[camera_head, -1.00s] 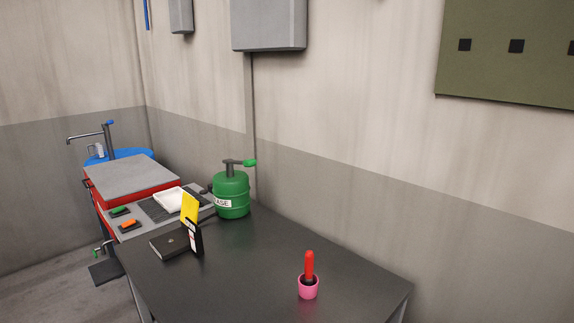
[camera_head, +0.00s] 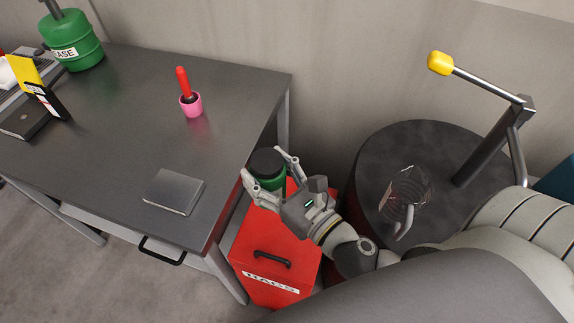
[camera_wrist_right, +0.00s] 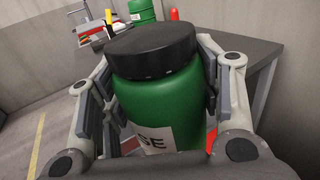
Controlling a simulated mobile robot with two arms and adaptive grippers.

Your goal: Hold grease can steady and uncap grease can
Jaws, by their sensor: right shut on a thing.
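The grease can is a small green can (camera_wrist_right: 163,98) with a white label ending in "SE" and a black cap (camera_wrist_right: 152,46) on top. My right gripper (camera_head: 268,172) is shut around its sides in the head view, beside the table's right edge and above a red bin. In the right wrist view my right gripper's fingers (camera_wrist_right: 158,92) press the can from both sides. The can looks upright, with its cap on. The green can (camera_head: 268,182) is partly hidden by the fingers in the head view. My left gripper is not in view.
The red rags bin (camera_head: 262,245) stands below. A black drum (camera_head: 380,150) with a yellow-tipped lever (camera_head: 440,63) stands right.

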